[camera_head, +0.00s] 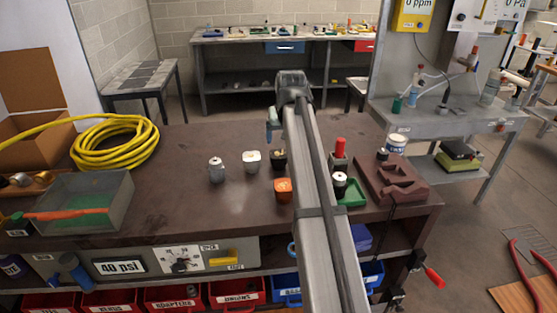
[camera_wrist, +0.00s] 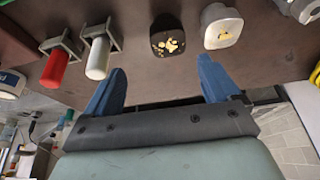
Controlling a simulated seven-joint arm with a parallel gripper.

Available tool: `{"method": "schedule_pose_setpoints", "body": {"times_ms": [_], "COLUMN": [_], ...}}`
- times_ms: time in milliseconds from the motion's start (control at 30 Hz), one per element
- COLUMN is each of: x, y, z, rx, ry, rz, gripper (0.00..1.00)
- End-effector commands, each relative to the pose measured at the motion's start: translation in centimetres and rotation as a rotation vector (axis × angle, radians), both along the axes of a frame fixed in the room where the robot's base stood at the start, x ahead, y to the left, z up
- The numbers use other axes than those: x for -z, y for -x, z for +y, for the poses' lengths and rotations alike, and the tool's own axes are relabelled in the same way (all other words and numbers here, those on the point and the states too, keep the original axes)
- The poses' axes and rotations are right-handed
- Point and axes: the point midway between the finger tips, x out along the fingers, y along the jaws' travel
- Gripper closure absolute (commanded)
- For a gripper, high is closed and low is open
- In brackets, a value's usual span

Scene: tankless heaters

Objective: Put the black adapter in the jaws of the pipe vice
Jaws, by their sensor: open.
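A black, squarish piece (camera_head: 279,160), which looks like the black adapter, stands upright on the brown bench, partly hidden by my arm in the head view. In the wrist view the black adapter (camera_wrist: 167,45) has gold marks on top and lies just beyond the space between my fingers, apart from them. My gripper (camera_wrist: 161,68) is open and empty, with blue fingers; in the head view one blue fingertip (camera_head: 272,118) shows above the adapter. A maroon block with a cut-out (camera_head: 400,190), on the bench's right, may be the pipe vice; I cannot tell for sure.
A white fitting (camera_head: 251,160) and a grey one (camera_head: 217,170) stand left of the adapter. An orange piece (camera_head: 283,191) is in front. A red cylinder (camera_head: 340,149) and a white cylinder (camera_head: 340,180) stand right. A grey bin (camera_head: 115,205) and yellow hose (camera_head: 115,142) lie left.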

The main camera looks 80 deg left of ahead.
Motion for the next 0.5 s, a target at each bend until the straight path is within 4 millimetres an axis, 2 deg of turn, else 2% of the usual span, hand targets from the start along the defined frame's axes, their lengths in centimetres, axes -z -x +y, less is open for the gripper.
{"method": "schedule_pose_setpoints", "body": {"times_ms": [167,300,400,500], "x": [0.0,-0.5,-0.7,-0.9], "y": [-4.2,-7.6,-8.6,-8.6], "z": [0.9,4.0,5.6,6.5], "rx": [0.043,0.072,0.064,-0.024], "ry": [0.004,0.009,0.037,0.070], "rz": [0.000,0.030,0.079,0.100], "gripper": [0.11,0.11,0.11,0.11]}}
